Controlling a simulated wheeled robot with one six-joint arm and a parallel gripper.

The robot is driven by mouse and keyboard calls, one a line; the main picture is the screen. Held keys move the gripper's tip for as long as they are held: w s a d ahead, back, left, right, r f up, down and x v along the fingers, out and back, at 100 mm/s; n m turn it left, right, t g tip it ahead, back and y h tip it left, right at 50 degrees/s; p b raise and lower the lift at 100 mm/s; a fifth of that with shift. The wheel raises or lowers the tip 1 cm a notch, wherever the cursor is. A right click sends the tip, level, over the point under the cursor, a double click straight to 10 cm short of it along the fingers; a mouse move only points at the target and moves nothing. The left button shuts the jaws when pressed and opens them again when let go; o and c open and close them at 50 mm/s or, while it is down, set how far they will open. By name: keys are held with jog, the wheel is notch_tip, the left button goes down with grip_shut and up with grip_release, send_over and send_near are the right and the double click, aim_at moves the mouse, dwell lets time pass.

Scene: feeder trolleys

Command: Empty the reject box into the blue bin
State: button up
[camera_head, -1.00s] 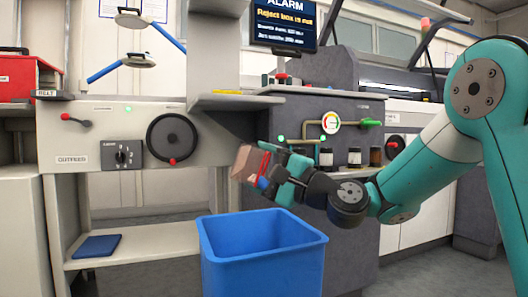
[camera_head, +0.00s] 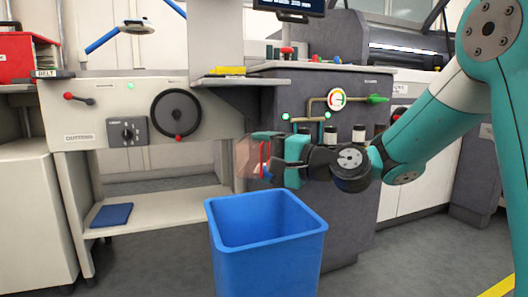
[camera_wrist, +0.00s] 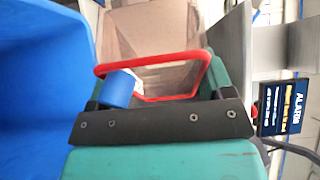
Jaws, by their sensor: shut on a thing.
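The reject box (camera_head: 247,158) is a small brownish, partly see-through box with a red handle (camera_head: 263,160). My gripper (camera_head: 267,155) is shut on it and holds it in the air, just above the far rim of the blue bin (camera_head: 268,284). In the wrist view the box (camera_wrist: 152,25) is beyond the fingers, with its red handle (camera_wrist: 185,57) close to them. A blue cylinder (camera_wrist: 118,89) sits by the handle. The bin wall (camera_wrist: 35,90) fills the left of the wrist view. The bin's bottom and the box's contents are hidden.
A grey cabinet with a gauge (camera_head: 337,98) and several jars stands behind my gripper. A workbench with a black handwheel (camera_head: 175,113) is at the left, with a blue pad (camera_head: 112,215) on its lower shelf. Floor is clear left of the bin.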

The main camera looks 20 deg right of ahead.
jog(key=shift+r+p, duration=0.25)
jog(key=shift+p, duration=0.35)
jog(key=shift+w+a+r+g+h+p, duration=0.15)
jog(key=shift+g+h+p, duration=0.25)
jog(key=shift+p, duration=0.8)
jog(key=n+g+h+p, duration=0.1)
jog(key=p, duration=0.4)
jog(key=a+g+h+p, duration=0.1)
jog(key=p, duration=0.4)
jog(key=shift+w+n+g+h, duration=0.15)
jog(key=shift+n+g+h, duration=0.15)
jog(key=shift+n, duration=0.1)
jog(key=shift+h+p, duration=0.3)
jog(key=shift+p, duration=0.65)
jog(key=shift+f, duration=0.25)
jog(key=shift+w+f, duration=0.1)
jog(key=shift+g, duration=0.3)
